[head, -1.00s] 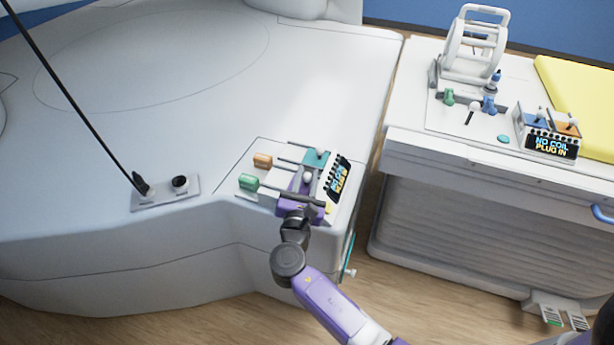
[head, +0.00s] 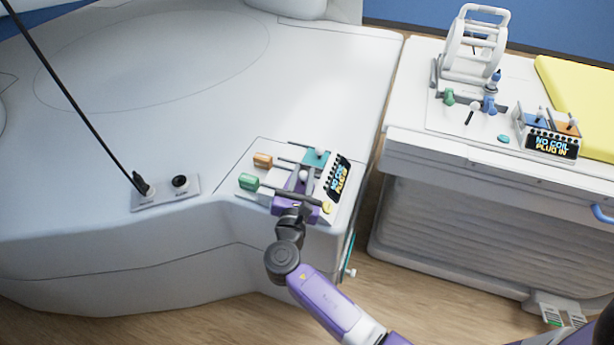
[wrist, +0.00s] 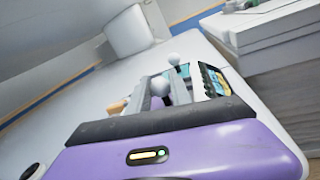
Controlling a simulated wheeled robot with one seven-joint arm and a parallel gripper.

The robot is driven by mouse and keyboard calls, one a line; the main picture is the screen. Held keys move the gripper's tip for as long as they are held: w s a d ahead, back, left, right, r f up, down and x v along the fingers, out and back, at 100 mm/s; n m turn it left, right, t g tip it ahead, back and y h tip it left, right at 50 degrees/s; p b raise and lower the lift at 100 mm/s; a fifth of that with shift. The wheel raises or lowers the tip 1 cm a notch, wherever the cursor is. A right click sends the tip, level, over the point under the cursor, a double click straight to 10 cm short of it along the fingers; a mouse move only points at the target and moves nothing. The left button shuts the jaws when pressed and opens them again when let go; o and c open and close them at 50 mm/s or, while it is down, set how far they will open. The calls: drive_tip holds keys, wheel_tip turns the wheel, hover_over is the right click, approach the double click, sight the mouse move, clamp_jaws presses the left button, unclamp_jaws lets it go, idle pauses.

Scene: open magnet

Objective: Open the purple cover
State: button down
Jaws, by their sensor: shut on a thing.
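The purple cover (head: 299,187) is a small patch on the control panel at the table corner, mostly hidden by my gripper. A white ball knob (head: 303,175) stands at it; in the wrist view the nearer ball knob (wrist: 160,87) shows between my grey fingers. My gripper (head: 301,180) reaches over the panel from the front, its dark bar and purple body in front of the cover. It is shut on the knob. The contact itself is partly hidden, and I cannot tell how far the cover is raised.
A teal cover (head: 316,158) with its own knob lies just behind. A green handle (head: 249,181) and an orange handle (head: 262,160) are at the left, a display (head: 339,178) at the right. A socket plate (head: 165,192) is farther left. A second bench (head: 430,150) stands right.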

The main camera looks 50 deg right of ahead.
sight(284, 181)
drive_tip(key=w, duration=0.1)
drive_tip(key=w+a, duration=0.1)
drive_tip(key=w, duration=0.1)
drive_tip(key=w+a, duration=0.1)
drive_tip(key=w, duration=0.1)
drive_tip(key=shift+w+b, duration=0.15)
drive_tip(key=shift+b, duration=0.2)
drive_tip(key=c, duration=1.2)
unclamp_jaws()
drive_tip(key=shift+b+v, duration=0.35)
drive_tip(key=shift+v, duration=3.55)
